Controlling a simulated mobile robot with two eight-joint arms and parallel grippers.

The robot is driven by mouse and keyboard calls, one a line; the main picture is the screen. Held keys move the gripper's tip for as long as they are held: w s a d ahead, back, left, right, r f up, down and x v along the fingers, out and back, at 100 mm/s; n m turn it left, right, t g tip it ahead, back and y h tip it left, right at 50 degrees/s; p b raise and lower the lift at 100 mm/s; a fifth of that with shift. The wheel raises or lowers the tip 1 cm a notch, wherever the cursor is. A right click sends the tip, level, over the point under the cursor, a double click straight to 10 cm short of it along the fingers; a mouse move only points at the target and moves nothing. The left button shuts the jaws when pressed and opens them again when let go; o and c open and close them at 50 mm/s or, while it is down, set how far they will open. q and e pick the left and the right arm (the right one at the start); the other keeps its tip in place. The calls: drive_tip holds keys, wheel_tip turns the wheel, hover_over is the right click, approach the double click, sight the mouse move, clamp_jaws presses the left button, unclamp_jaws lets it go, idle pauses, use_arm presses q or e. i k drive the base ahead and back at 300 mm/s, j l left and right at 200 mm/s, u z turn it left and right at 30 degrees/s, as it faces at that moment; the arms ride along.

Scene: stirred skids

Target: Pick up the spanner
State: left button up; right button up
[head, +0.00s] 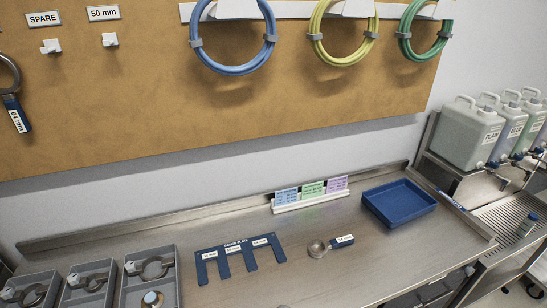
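A spanner (338,241) with a blue labelled handle lies on the metal bench. Its grey head (318,249) points left, and its label is too small to read for sure. A similar spanner (17,112) with a blue handle marked 64 mm hangs at the left edge of the board, partly cut off by the frame. Neither of my grippers is in view.
A blue slotted plate (240,245) lies left of the spanner, and a blue tray (399,203) stands to its right. Grey bins (150,282) holding clamps stand at the left. A card stand (310,198) is behind. Bare bench (340,280) lies in front.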

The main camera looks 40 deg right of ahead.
sight(345, 240)
drive_tip(key=z, duration=2)
drive_tip(key=i+l+u, duration=0.1)
drive_tip(key=i+u, duration=0.25)
drive_tip(key=i+l+u, duration=0.1)
drive_tip(key=u, duration=0.3)
drive_tip(key=i+l+u, duration=0.15)
drive_tip(key=l+u, duration=0.2)
drive_tip(key=j, duration=0.1)
